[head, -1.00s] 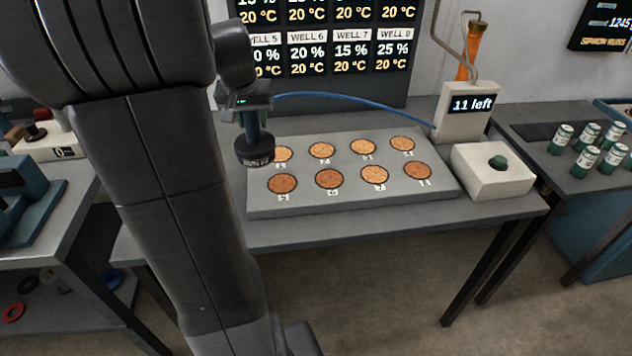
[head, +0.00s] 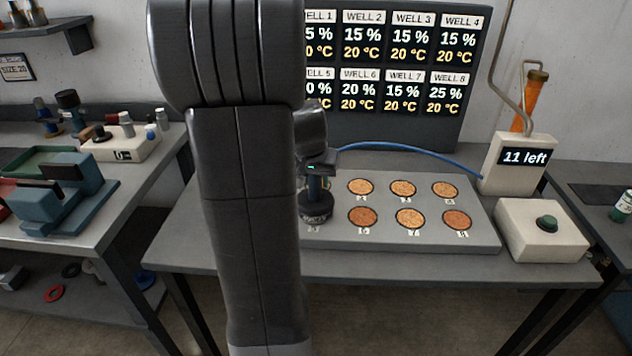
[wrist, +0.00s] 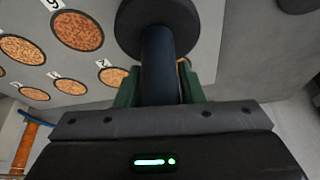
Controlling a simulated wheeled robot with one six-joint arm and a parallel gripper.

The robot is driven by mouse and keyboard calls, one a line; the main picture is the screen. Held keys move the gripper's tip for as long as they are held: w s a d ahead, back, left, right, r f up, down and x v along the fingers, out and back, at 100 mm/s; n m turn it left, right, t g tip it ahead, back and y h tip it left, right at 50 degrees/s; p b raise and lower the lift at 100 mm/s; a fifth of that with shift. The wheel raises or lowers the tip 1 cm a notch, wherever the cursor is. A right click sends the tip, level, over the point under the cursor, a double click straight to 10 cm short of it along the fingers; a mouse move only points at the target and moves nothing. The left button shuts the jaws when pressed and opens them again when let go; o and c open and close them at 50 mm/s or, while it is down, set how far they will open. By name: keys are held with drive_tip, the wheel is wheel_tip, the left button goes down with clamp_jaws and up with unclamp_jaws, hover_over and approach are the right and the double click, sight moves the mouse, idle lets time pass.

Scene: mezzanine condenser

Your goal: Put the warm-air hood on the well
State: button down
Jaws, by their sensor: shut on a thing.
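The warm-air hood (head: 316,207) is a dark round cup with a blue stem. My gripper (head: 318,172) is shut on that stem and holds the hood upright. The hood is at the left end of the grey well block (head: 480,236), at the front row, where it hides well 5; a number label shows just below its rim. I cannot tell whether it touches the block. In the wrist view the hood's dark disc (wrist: 158,18) lies beyond my green fingers (wrist: 160,88), with speckled wells to the left. Well 1 is hidden behind my gripper.
A blue hose (head: 410,151) runs behind the block to a box reading "11 left" (head: 520,165). A white box with a green button (head: 547,222) stands right. The wall board (head: 400,65) lists well percentages and 20 °C. A side bench (head: 75,240) stands left.

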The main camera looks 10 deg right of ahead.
drive_tip(key=shift+f, duration=0.3)
drive_tip(key=shift+f, duration=0.2)
drive_tip(key=c, duration=0.9)
unclamp_jaws()
drive_tip(key=shift+c, duration=0.2)
drive_tip(key=shift+r, duration=0.1)
drive_tip(key=shift+r, duration=0.3)
drive_tip(key=v, duration=1.1)
drive_tip(key=shift+s+a+r, duration=0.15)
drive_tip(key=shift+s+r, duration=0.05)
drive_tip(key=shift+s, duration=0.05)
